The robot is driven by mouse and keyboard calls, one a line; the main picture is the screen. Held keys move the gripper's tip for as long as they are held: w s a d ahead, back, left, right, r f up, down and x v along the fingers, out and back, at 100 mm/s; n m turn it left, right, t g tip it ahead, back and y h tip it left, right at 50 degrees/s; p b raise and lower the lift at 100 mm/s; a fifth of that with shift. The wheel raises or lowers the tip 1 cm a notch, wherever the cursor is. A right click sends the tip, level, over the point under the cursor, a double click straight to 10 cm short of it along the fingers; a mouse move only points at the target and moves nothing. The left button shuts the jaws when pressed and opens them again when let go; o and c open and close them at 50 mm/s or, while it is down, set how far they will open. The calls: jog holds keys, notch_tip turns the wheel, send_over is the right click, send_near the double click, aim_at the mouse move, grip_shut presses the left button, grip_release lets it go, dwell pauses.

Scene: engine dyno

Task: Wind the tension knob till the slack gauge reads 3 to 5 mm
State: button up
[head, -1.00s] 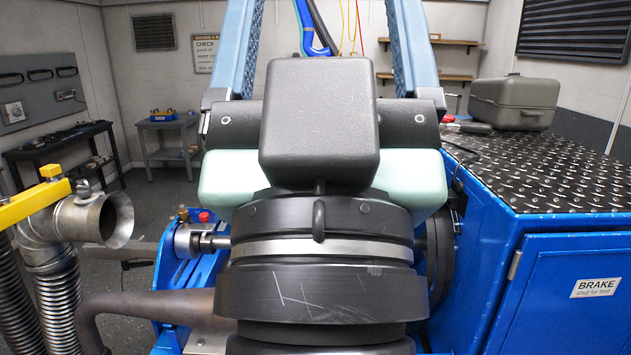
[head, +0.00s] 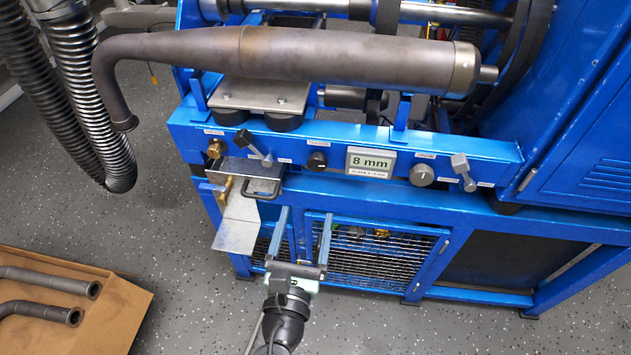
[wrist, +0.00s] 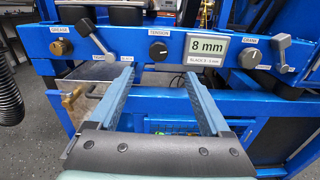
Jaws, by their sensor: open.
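The tension knob (head: 317,161) is a small black round knob on the blue front rail, left of the slack gauge. It also shows in the wrist view (wrist: 158,50) under a TENSION label. The slack gauge (head: 370,162) is a small display reading 8 mm, with a slack 3–5 mm note under it; it reads the same in the wrist view (wrist: 207,48). My gripper (head: 305,212) is open and empty, below and in front of the knob. In the wrist view the knob shows beyond and between the two fingertips (wrist: 158,77), apart from them.
A brass grease knob (head: 215,149) and a lever (head: 262,147) sit left on the rail. A crank knob (head: 422,174) and another lever (head: 463,172) sit right. A black handle (head: 262,188) juts out near my gripper. An exhaust pipe (head: 300,55) lies above the rail.

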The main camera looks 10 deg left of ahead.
aim_at(316, 167)
jog(key=w, duration=1.2)
jog(key=shift+w+a+f, duration=0.1)
jog(key=shift+w+f, duration=0.25)
grip_shut()
